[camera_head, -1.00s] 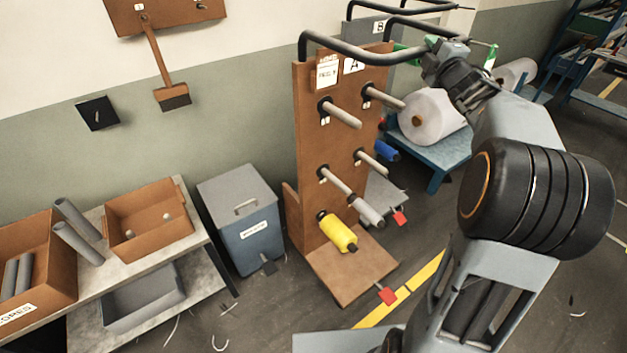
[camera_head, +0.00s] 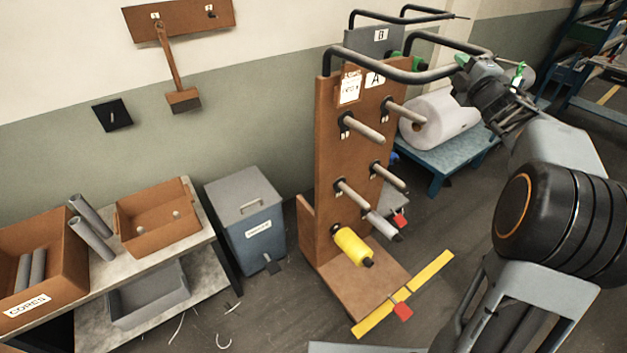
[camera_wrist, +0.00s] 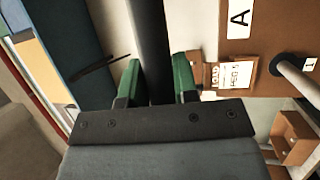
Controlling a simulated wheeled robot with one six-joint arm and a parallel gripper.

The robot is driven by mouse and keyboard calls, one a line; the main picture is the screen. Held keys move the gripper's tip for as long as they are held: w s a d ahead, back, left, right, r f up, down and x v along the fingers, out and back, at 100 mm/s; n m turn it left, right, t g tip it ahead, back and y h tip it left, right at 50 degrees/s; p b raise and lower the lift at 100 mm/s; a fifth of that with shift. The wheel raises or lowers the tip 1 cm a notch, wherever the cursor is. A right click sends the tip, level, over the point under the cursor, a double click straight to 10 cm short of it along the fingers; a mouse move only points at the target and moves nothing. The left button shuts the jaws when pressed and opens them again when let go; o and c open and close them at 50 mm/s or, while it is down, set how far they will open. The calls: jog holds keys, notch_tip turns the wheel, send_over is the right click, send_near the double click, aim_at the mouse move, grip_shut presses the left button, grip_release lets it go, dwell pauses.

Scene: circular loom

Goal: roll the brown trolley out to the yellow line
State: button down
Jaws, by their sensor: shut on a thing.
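The brown trolley (camera_head: 338,140) stands upright, marked A, with several pegs and a yellow spool (camera_head: 353,246) on a low peg. Its base board (camera_head: 350,283) reaches the yellow line (camera_head: 433,272), and the front edge lies over part of the line. A red pedal (camera_head: 403,311) sticks out at the front. My gripper (camera_head: 490,66) is at the trolley's black handle (camera_head: 385,72). In the wrist view the green fingers (camera_wrist: 158,82) are shut around the black bar (camera_wrist: 149,45), with panel A (camera_wrist: 262,50) at the right.
A grey trolley marked B (camera_head: 368,42) stands behind. A large white roll (camera_head: 440,118) rests on a blue stand (camera_head: 450,160) at the back right. A blue-grey bin (camera_head: 250,222) and a bench (camera_head: 200,237) with brown boxes stand left. Scraps lie on the floor.

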jog(key=c, duration=1.3)
grip_release()
jog(key=shift+w, duration=0.15)
jog(key=shift+o, duration=0.9)
jog(key=shift+w, duration=0.15)
jog(key=shift+o, duration=1.2)
jog(key=shift+a, duration=0.15)
jog(key=shift+r, duration=0.15)
